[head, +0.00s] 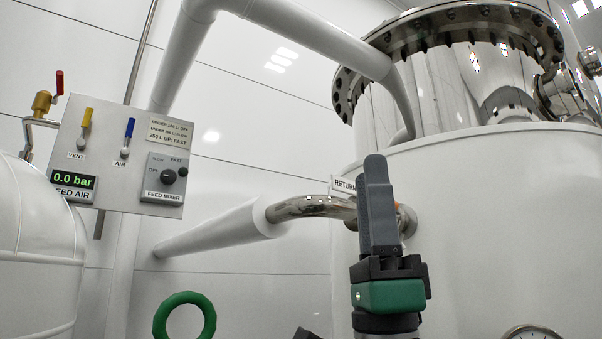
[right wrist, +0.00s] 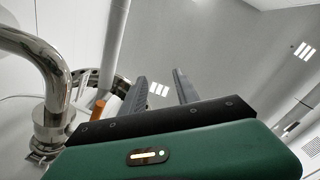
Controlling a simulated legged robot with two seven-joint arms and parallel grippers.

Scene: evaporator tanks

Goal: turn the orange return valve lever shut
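The RETURN label (head: 344,186) is beside a steel pipe elbow (head: 312,207) that meets the white tank. My right gripper (head: 376,165) stands upright in front of this joint and hides most of the valve. Only a small orange bit of the lever (head: 398,206) shows past its fingers. In the right wrist view the orange lever (right wrist: 100,106) is left of the fingers, beside a steel flange. The right fingers (right wrist: 161,78) are apart with nothing visible between them. A dark sliver at the head view's bottom edge may be my left gripper; its state is not visible.
A steel-topped white tank (head: 500,200) fills the right side. A green ring handwheel (head: 184,316) is low in front. A control panel (head: 125,150) with yellow and blue levers and a 0.0 bar display is at left. White pipes (head: 215,232) run between, and a gauge (head: 532,332) is at lower right.

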